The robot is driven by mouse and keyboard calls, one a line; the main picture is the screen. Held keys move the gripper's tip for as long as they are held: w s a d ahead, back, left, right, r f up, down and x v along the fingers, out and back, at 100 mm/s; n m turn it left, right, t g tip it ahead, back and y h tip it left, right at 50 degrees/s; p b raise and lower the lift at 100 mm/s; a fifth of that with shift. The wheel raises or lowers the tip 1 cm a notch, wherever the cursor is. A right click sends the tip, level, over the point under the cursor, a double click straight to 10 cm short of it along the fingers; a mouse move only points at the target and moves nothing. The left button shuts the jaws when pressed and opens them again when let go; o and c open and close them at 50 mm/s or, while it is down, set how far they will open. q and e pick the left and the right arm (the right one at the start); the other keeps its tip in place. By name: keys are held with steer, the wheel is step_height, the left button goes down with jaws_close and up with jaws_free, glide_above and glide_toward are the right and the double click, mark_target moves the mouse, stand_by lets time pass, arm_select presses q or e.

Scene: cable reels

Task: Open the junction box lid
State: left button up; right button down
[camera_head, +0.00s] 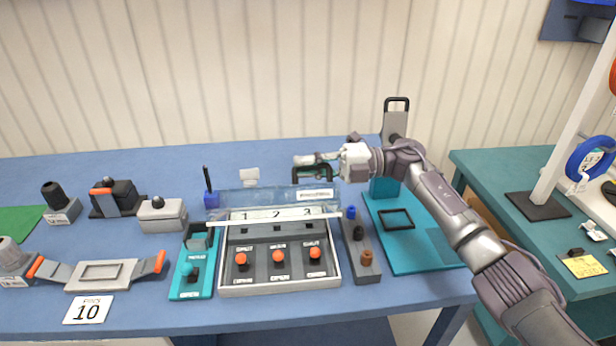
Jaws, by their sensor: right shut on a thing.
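The junction box (333,262) is a grey open-topped tray at the front middle of the blue table, with orange-topped knobs inside. Its clear lid (255,197) stands tilted up at the back, above a strip numbered 1, 2, 3, so the knobs lie uncovered. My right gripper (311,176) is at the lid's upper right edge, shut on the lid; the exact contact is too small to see. My left gripper is not in view.
A teal device (193,268) stands close left of the box, and a grey strip with small plugs (361,250) close right. A teal board (428,251) lies under my right arm. Grey fixtures (102,274) fill the left.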

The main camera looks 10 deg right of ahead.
stand_by(0.3)
steer(key=c, duration=1.4)
jaws_free()
steer(key=shift+c, duration=0.2)
steer(key=d, duration=1.2)
